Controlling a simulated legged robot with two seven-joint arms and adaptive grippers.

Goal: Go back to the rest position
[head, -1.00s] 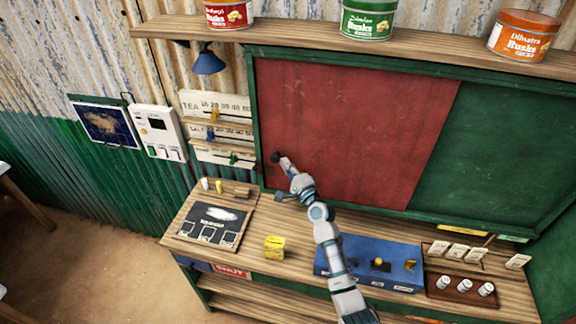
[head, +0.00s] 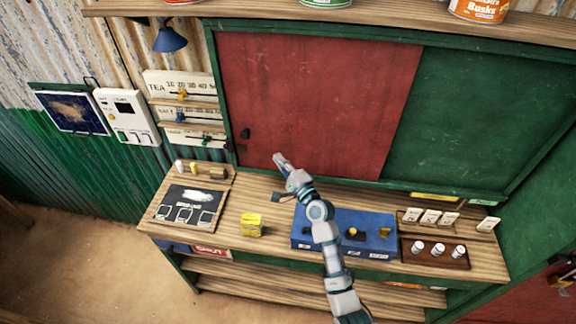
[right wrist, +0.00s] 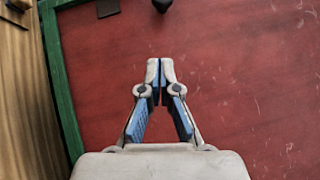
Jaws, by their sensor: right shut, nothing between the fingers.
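My right gripper (head: 280,158) is in front of the lower part of the red sliding panel (head: 318,95), above the counter. In the right wrist view the right gripper (right wrist: 160,62) has its fingertips together with nothing between them. The red panel (right wrist: 240,60) fills most of that view behind it. A dark knob (head: 245,133) sits at the panel's left edge, to the left of my gripper and apart from it. My left gripper does not show.
Below my right arm, the wooden counter (head: 268,198) holds a blue box (head: 302,235), a yellow box (head: 251,225), a slate board (head: 191,207) and a brown tray (head: 434,262) with white pieces. A green panel (head: 477,120) is at right, a shelf (head: 330,18) above.

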